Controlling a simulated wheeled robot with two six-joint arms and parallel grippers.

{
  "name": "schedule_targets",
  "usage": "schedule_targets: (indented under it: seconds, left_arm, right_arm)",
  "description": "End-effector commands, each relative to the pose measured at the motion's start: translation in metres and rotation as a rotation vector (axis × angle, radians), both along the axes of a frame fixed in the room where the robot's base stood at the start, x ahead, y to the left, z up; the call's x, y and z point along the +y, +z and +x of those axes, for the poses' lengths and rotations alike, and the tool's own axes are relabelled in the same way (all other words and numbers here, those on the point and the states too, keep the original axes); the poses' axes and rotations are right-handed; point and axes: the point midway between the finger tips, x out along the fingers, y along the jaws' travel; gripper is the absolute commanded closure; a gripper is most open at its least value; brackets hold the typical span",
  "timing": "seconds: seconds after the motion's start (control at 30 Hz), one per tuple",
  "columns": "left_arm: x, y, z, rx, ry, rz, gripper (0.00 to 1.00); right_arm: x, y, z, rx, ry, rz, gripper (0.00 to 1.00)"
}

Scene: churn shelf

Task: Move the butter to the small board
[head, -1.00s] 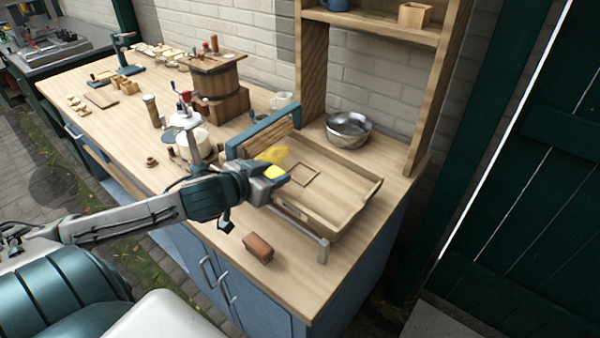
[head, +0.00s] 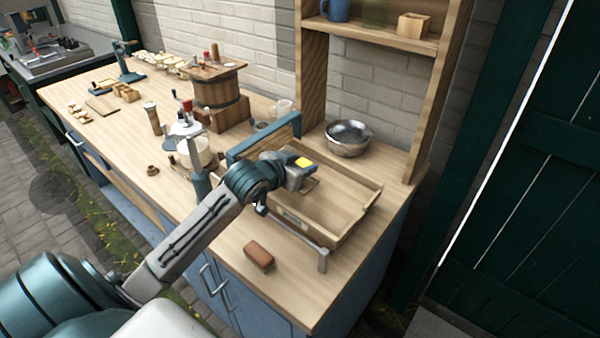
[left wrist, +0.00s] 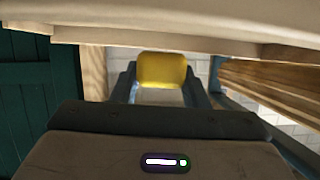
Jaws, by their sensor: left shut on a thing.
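My left gripper (head: 301,168) is shut on the yellow butter (head: 304,162), over the wooden tray (head: 345,226) at the right of the bench. The butter also shows between the fingers in the left wrist view (left wrist: 162,69). A small square with a darker outline (head: 312,183) lies in the tray, partly hidden by the gripper; it looks like a small board. I cannot tell whether the butter touches anything below. My right gripper is not in view.
A metal bowl (head: 348,138) stands behind the tray beside a shelf post (head: 313,75). A brown block (head: 258,257) lies in front.

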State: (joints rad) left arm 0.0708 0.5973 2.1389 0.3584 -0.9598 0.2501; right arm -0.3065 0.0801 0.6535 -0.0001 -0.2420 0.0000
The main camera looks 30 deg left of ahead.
Motion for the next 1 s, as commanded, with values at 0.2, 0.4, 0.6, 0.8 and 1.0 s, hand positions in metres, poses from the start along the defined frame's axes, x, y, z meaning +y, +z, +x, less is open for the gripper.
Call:
schedule_targets:
  seconds: [0.2, 0.4, 0.6, 0.8, 1.0]
  left_arm:
    - [0.001, -0.026, -0.003, 0.007, 0.001, 0.001, 0.82]
    - [0.001, -0.029, -0.003, 0.006, 0.001, 0.003, 0.82]
    - [0.001, -0.033, -0.003, 0.006, 0.001, 0.002, 0.82]
    - [0.001, -0.032, -0.003, 0.006, 0.001, 0.002, 0.38]
    - [0.001, -0.032, -0.003, 0.006, 0.001, 0.002, 0.38]
  right_arm:
    - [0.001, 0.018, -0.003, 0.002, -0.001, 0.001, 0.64]
    - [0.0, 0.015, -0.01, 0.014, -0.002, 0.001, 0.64]
    - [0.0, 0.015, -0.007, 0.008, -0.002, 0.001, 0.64]
    - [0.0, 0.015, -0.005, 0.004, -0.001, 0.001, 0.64]
    - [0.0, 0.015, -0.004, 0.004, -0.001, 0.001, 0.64]
